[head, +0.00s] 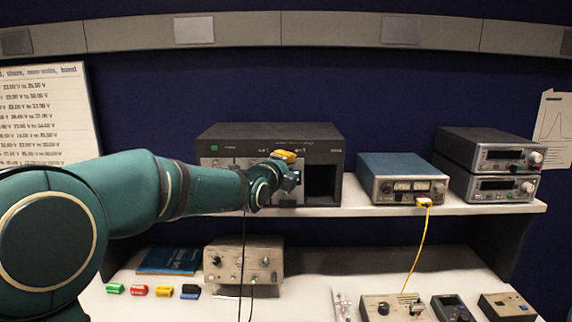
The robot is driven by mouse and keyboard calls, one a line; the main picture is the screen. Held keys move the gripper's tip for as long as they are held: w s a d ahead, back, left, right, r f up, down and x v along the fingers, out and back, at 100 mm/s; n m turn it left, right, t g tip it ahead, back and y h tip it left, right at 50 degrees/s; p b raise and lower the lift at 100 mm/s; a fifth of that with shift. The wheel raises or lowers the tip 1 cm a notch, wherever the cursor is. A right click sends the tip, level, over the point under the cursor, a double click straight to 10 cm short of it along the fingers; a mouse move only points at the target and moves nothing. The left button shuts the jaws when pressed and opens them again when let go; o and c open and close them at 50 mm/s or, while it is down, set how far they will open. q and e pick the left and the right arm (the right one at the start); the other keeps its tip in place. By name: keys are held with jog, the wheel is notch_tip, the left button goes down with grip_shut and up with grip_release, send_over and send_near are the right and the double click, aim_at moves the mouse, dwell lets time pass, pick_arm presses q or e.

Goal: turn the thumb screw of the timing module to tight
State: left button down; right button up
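A dark rack unit (270,132) stands on the shelf, with grey module fronts on its left part and a dark open bay (321,182) at its right. My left arm reaches in from the left, and my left gripper (292,181) is at the rack's front, just left of the open bay. The wrist hides much of the front panels there. I cannot make out the timing module or its thumb screw. The fingers are too small and covered to show whether they are open or shut. A yellow piece (284,155) shows just above the gripper. My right gripper is not in view.
A blue-topped instrument (402,178) with a yellow cable (417,245) and two stacked instruments (492,165) stand right on the shelf (380,209). Below are a beige box (243,263), several small coloured pieces (139,290) and small devices (393,306).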

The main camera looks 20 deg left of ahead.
pick_arm(q)
jog(key=shift+a, duration=0.1)
dwell(0.3)
jog(key=c, duration=0.9)
grip_release()
jog(key=s, duration=0.8)
jog(key=s+a+r, duration=0.1)
jog(key=s, duration=0.3)
jog(key=shift+a, duration=0.1)
jog(key=shift+w, duration=0.1)
